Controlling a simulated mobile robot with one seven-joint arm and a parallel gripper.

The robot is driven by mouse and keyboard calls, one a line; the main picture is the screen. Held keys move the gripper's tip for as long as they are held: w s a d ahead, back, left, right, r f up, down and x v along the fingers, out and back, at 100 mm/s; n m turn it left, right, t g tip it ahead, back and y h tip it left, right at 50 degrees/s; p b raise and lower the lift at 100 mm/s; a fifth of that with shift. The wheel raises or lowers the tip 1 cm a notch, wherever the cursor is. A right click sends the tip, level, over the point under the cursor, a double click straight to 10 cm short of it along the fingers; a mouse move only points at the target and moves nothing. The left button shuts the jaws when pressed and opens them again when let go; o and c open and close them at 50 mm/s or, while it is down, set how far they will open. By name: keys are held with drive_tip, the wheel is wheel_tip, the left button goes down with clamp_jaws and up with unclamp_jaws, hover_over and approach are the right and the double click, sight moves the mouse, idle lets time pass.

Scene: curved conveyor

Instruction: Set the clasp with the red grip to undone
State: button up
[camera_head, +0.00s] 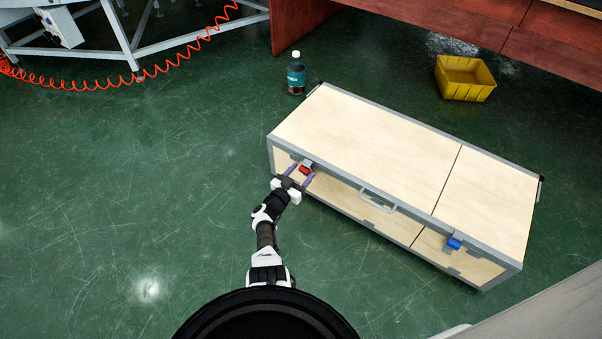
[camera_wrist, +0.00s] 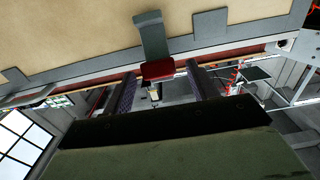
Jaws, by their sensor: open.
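The clasp with the red grip (camera_head: 305,170) is on the front of a pale wooden case (camera_head: 365,140), near its left end. In the wrist view the red grip (camera_wrist: 158,70) hangs at the end of a grey metal strap (camera_wrist: 152,35). My gripper (camera_head: 299,173) is open, with its purple fingers on either side of the red grip. In the wrist view the fingers of my gripper (camera_wrist: 160,80) stand left and right of the grip, with visible gaps. I cannot tell whether the clasp is fastened.
A blue-gripped clasp (camera_head: 453,244) is near the case's right end. A grey handle (camera_head: 377,200) sticks out between the clasps. A dark bottle (camera_head: 296,74) and a yellow bin (camera_head: 465,78) stand behind the case. The green floor to the left is clear.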

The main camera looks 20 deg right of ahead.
drive_tip(key=p+v, duration=0.3)
drive_tip(key=v, duration=0.4)
drive_tip(key=shift+s+a, duration=0.1)
drive_tip(key=shift+a, duration=0.05)
drive_tip(key=shift+c, duration=0.5)
